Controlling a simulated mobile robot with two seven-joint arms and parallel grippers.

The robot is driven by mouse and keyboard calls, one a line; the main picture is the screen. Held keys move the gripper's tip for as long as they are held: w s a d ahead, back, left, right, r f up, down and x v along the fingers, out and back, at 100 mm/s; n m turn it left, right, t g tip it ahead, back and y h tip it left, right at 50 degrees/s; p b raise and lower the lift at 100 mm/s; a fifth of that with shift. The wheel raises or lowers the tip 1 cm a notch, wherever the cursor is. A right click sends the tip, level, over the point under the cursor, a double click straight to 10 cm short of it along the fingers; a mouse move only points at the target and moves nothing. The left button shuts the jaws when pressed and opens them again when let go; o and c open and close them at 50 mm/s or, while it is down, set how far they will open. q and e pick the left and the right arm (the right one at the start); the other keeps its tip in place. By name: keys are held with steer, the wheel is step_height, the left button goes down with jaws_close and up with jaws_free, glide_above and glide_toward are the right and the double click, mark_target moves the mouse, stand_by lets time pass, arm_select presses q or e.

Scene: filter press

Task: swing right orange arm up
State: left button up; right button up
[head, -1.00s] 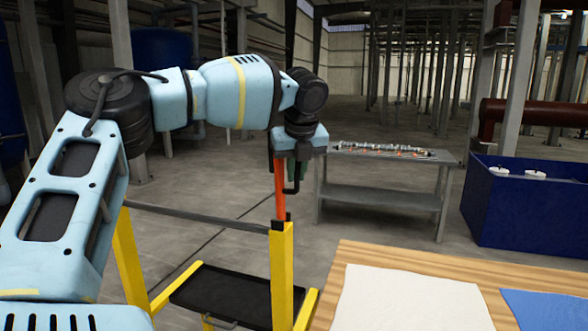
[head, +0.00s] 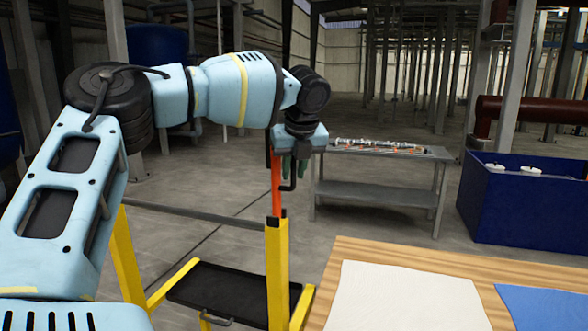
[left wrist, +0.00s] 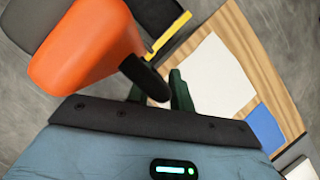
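The orange arm (head: 277,190) stands upright on top of a yellow post (head: 278,265) in the head view. In the left wrist view the orange arm (left wrist: 85,45) is large at the upper left, with a black handle (left wrist: 146,77) sticking out of it. My left gripper (head: 294,168) is beside the orange arm's upper part, pointing down. Its dark green fingers (left wrist: 160,92) are apart, and the handle's end shows between or just above them. Contact cannot be told. My right gripper is not in view.
A wooden table (head: 375,252) with a white cloth (head: 405,296) and a blue cloth (head: 545,307) is at the lower right. A black tray (head: 220,290) sits low between yellow rails. A grey bench (head: 380,195) and a blue tank (head: 520,208) stand behind, with open floor between.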

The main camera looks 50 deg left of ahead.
arm_select(q)
steer(key=v, duration=0.7)
steer(key=shift+d+r, duration=0.2)
steer(key=shift+r, duration=0.1)
steer(key=shift+f, duration=0.1)
stand_by(0.3)
